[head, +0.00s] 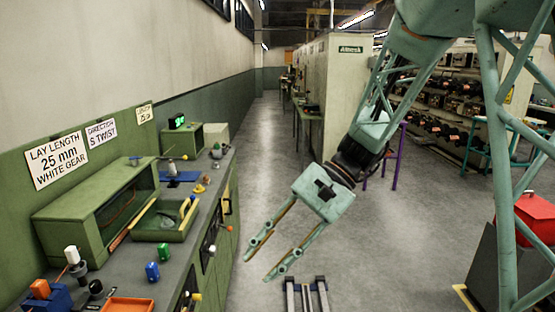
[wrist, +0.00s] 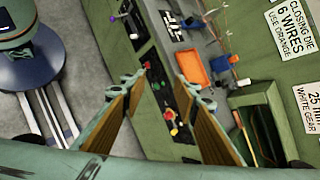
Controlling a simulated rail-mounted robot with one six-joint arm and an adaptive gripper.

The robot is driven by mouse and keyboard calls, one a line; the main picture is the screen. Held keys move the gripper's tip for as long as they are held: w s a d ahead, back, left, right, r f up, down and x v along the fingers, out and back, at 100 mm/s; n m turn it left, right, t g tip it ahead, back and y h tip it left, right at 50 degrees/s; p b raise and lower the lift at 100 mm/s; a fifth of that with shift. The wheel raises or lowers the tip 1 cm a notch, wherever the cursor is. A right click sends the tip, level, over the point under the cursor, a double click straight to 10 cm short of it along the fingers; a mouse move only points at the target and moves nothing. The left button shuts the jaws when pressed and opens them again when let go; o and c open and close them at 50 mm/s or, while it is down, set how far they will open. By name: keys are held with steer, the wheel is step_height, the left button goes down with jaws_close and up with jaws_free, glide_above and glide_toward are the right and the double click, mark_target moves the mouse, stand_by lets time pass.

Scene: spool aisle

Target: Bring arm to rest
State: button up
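My gripper (head: 264,262) hangs over the aisle floor, to the right of the green workbench, its two long fingers pointing down and to the left. The fingers are spread wide apart and nothing is between them. In the wrist view my gripper (wrist: 155,82) also shows open and empty, with the bench front and its controls beyond the fingertips. My arm reaches down from the upper right of the head view. The gripper touches nothing that I can see.
The workbench (head: 212,195) along the left wall carries a green tray (head: 165,236), an orange tray (head: 128,304), and small coloured parts. Floor rails (head: 307,298) lie below. Pale cabinets (head: 333,90) stand farther back. A red box (head: 535,215) is at right.

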steer(key=s+d+r+n+t+h, duration=0.2)
steer(key=s+d+r+t+h, duration=0.2)
steer(key=s+d, duration=0.8)
steer(key=s+d+r+n+t+h, duration=0.2)
steer(key=s+d+r+t+h, duration=0.2)
steer(key=s+d+r, duration=0.3)
steer(key=s+d, duration=0.5)
steer(key=s, duration=0.2)
steer(key=shift+n+h, duration=0.3)
steer(key=shift+n, duration=0.1)
stand_by(2.6)
